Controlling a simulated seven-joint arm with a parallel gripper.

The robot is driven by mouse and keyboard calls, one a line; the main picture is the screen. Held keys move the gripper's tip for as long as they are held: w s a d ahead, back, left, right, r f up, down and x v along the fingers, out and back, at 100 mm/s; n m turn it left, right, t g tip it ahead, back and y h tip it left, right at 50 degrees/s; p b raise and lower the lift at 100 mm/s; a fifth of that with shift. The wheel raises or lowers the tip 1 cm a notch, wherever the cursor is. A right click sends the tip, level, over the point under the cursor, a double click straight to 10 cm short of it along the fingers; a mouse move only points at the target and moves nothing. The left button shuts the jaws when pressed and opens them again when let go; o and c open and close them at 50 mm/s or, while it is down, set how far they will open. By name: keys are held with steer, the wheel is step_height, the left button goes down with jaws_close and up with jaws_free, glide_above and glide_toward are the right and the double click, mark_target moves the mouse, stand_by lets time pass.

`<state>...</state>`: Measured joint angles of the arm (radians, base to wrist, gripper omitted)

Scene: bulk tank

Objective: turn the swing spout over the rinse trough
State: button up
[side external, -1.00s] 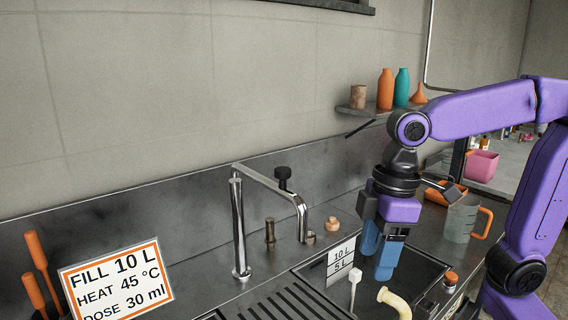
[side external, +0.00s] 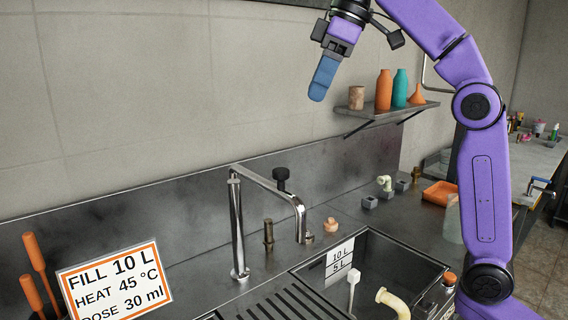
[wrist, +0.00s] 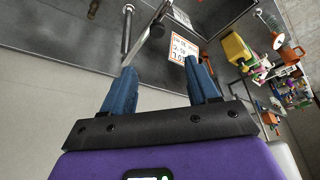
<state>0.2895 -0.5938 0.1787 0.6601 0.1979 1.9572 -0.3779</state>
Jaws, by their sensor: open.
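The swing spout (side external: 266,184) is a chrome pipe on an upright post. The spout also shows in the wrist view (wrist: 146,42), beyond my fingers. My gripper (side external: 320,88) is high in front of the wall, above and right of the spout, apart from it. In the wrist view its blue fingers (wrist: 163,85) are spread with nothing between them. I cannot tell which part is the rinse trough; a grooved dark panel (side external: 290,305) lies left of the basin.
A sign (side external: 115,280) and orange-handled tools (side external: 36,262) stand at the left. A shelf (side external: 415,108) with bottles is on the wall, right of my gripper. A level plate (side external: 340,262) and a cream curved pipe (side external: 393,302) are at the basin. Air above the spout is clear.

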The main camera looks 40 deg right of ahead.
mark_target(282, 169)
steer(key=x, duration=1.6)
steer(key=shift+w+f, duration=0.35)
steer(key=shift+w, duration=0.05)
steer(key=shift+d, duration=0.15)
jaws_close()
